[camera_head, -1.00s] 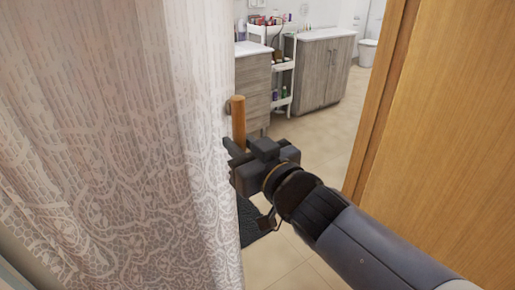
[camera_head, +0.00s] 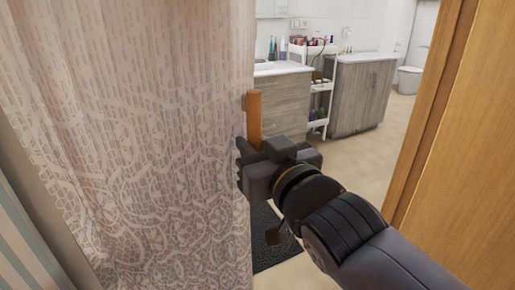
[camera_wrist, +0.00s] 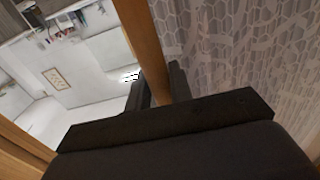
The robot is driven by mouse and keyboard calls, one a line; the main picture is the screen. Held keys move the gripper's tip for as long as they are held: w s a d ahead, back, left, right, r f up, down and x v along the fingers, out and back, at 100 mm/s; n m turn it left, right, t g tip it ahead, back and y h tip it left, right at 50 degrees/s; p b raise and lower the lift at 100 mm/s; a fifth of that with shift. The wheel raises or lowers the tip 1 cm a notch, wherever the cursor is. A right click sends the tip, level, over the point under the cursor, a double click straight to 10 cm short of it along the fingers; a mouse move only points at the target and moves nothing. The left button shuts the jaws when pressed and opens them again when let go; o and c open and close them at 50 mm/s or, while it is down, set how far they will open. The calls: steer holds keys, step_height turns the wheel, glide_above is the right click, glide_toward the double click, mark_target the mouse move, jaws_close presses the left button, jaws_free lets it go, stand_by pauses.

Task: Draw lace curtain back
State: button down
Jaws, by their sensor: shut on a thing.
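The lace curtain (camera_head: 130,140) is white and sheer with a looping pattern, and hangs across the left half of the head view. It also fills the right side of the wrist view (camera_wrist: 255,65). A wooden handle bar (camera_head: 254,118) stands upright at the curtain's right edge. My gripper (camera_head: 248,160) is at this bar's lower part, right beside the curtain edge. In the wrist view the bar (camera_wrist: 147,45) runs down between my two dark fingers (camera_wrist: 160,88), which are shut on it. The bar's lower end is hidden by my gripper.
A wooden door or frame (camera_head: 455,140) stands close on the right. Beyond the opening are a grey wood vanity (camera_head: 285,105), a white cart (camera_head: 318,110) with bottles, a cabinet (camera_head: 362,95) and a toilet (camera_head: 408,80). A dark mat (camera_head: 270,240) lies on the floor. Tiled floor in the opening is clear.

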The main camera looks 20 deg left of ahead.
steer(key=c, duration=1.3)
jaws_free()
steer(key=p+v, duration=0.5)
steer(key=v, duration=0.5)
steer(key=shift+s+d, duration=0.3)
steer(key=b+x, duration=0.5)
steer(key=x, duration=0.6)
steer(key=shift+d, duration=0.15)
